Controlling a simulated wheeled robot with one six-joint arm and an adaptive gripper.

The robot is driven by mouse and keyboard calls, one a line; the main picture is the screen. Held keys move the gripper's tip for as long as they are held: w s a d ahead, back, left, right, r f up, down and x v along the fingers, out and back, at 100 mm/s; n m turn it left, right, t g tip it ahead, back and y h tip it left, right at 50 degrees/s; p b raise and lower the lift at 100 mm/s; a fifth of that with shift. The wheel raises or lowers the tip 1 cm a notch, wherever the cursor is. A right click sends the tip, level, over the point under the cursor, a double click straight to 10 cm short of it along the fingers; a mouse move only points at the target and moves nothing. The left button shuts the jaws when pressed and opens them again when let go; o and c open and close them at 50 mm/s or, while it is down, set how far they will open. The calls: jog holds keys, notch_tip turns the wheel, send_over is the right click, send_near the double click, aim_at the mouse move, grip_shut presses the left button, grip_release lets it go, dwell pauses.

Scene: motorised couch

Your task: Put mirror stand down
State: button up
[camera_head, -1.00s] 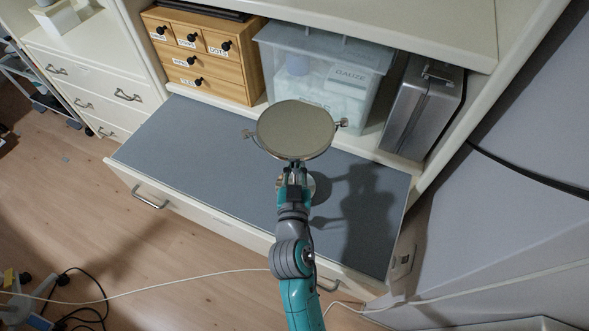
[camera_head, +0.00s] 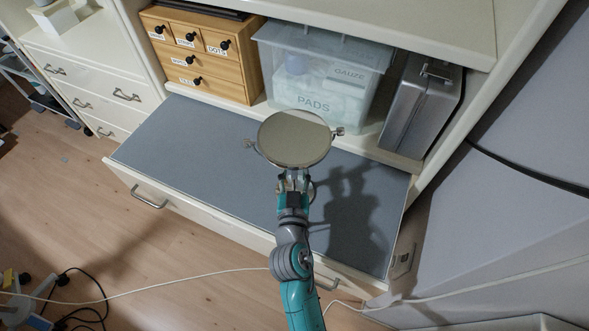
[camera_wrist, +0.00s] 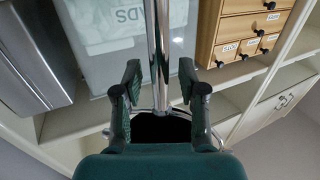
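The mirror stand (camera_head: 295,138) has a round mirror with a knob on each side. It is upright over the right half of the grey pull-out surface (camera_head: 205,140). Its base is mostly hidden behind my gripper (camera_head: 293,181), so full contact with the surface cannot be seen. My gripper is open around the stand just below the mirror. In the wrist view the chrome pole (camera_wrist: 158,50) runs between the two spread fingers of my gripper (camera_wrist: 160,88), with a gap on each side.
Behind the surface are a wooden drawer box (camera_head: 205,55), a clear bin labelled PADS (camera_head: 320,75) and a silver case (camera_head: 422,105). The left half of the surface is clear. A white cable (camera_head: 150,287) crosses in front.

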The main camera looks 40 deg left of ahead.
jog(key=shift+r, duration=0.15)
jog(key=v, duration=1.2)
jog(key=shift+g+h, duration=0.3)
jog(key=shift+h, duration=0.4)
jog(key=d+f, duration=0.1)
jog(key=d, duration=0.2)
jog(key=d+f, duration=0.2)
jog(key=d, duration=0.1)
jog(key=d+f, duration=0.1)
jog(key=d, duration=0.3)
jog(key=shift+s+f, duration=0.15)
jog(key=shift+f, duration=0.05)
jog(key=s+d+f+m+h, duration=0.15)
jog(key=s+d, duration=0.25)
jog(key=d, duration=0.7)
jog(key=s+d+r+m+h, duration=0.2)
jog(key=s+d+r+h, duration=0.1)
jog(key=s+d, duration=0.5)
jog(key=s+d+r+m+h, duration=0.3)
jog(key=s+d+h, duration=0.1)
jog(key=s+d, duration=0.4)
jog(key=shift+s+d+m+t+h, duration=0.3)
jog(key=shift+d+m+t+h, duration=0.05)
jog(key=shift+t, duration=0.05)
